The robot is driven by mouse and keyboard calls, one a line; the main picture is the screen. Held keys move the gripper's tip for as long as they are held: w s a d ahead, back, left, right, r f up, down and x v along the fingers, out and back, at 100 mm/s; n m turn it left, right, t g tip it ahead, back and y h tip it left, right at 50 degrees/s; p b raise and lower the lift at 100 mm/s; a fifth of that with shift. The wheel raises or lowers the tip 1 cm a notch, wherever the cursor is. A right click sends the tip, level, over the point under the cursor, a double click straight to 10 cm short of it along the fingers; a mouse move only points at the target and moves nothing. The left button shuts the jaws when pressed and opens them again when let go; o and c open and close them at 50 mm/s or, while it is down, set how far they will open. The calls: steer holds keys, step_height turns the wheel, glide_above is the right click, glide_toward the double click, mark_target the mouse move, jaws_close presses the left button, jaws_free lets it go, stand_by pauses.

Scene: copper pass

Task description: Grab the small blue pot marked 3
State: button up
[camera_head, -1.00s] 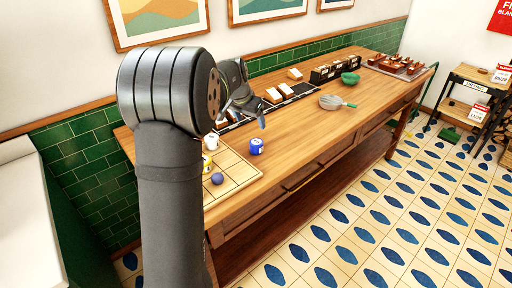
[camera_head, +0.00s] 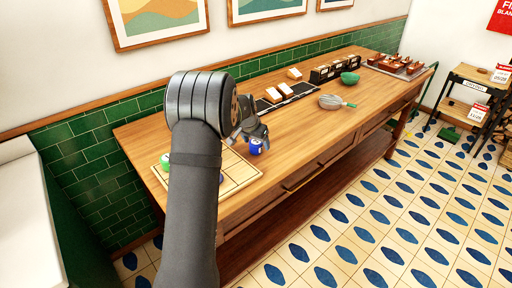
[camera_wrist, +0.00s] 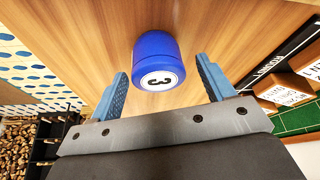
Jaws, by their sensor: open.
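The small blue pot (camera_wrist: 157,55) stands on the wooden counter in the wrist view, its white round label showing a 3. It also shows in the head view (camera_head: 256,147), partly covered by my gripper. My gripper (camera_wrist: 164,85) is open, with its two blue fingers apart. The pot lies just beyond and between the fingertips in the wrist view, and nothing is held. In the head view my gripper (camera_head: 258,136) is low over the counter right at the pot.
A light gridded board (camera_head: 238,174) lies left of the pot, with a green-and-white pot (camera_head: 165,161) on it, partly hidden by my arm. Dark trays line the wall side.

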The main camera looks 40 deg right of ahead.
steer(key=shift+d+f, duration=0.15)
steer(key=shift+f, duration=0.15)
steer(key=c, duration=1.1)
steer(key=shift+r, duration=0.15)
steer(key=shift+c, duration=0.2)
